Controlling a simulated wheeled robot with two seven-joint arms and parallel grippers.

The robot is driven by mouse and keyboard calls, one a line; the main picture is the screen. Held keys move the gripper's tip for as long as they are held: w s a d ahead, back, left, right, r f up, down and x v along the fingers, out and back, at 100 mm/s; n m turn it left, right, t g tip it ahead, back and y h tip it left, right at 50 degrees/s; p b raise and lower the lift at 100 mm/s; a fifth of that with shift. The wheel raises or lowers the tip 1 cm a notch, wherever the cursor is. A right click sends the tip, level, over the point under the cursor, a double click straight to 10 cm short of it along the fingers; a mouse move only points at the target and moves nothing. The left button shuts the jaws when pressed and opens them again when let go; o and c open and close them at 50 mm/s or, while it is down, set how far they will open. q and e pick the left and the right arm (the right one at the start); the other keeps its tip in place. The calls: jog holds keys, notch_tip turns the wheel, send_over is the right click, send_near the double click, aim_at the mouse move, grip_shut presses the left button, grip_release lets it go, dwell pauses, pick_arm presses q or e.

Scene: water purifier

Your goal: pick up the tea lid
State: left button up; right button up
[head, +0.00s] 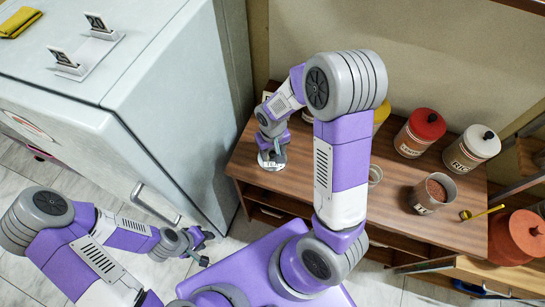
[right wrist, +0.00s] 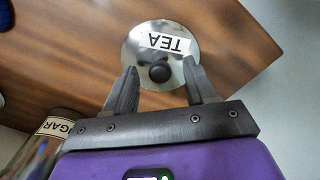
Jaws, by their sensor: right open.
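The tea lid is a round shiny metal disc with a white TEA label and a black knob. In the right wrist view the tea lid (right wrist: 140,48) lies just past my fingertips, with its knob between them. My right gripper (right wrist: 160,75) is open, one finger on each side of the knob; contact is not clear. In the head view the tea lid (head: 265,164) shows as a silver edge at the counter's left end, mostly hidden under my right gripper (head: 272,152). My left gripper (head: 207,248) is empty, by the fridge's front, and looks open.
The wooden counter (head: 315,195) holds a red-lidded canister (head: 410,145), a white-lidded rice canister (head: 462,155), an open canister (head: 425,203) and a yellow scoop (head: 483,212). A sugar container (right wrist: 35,155) stands near my right gripper. A fridge (head: 150,100) stands at left.

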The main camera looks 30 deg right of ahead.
grip_shut()
jog(key=shift+r, duration=0.1)
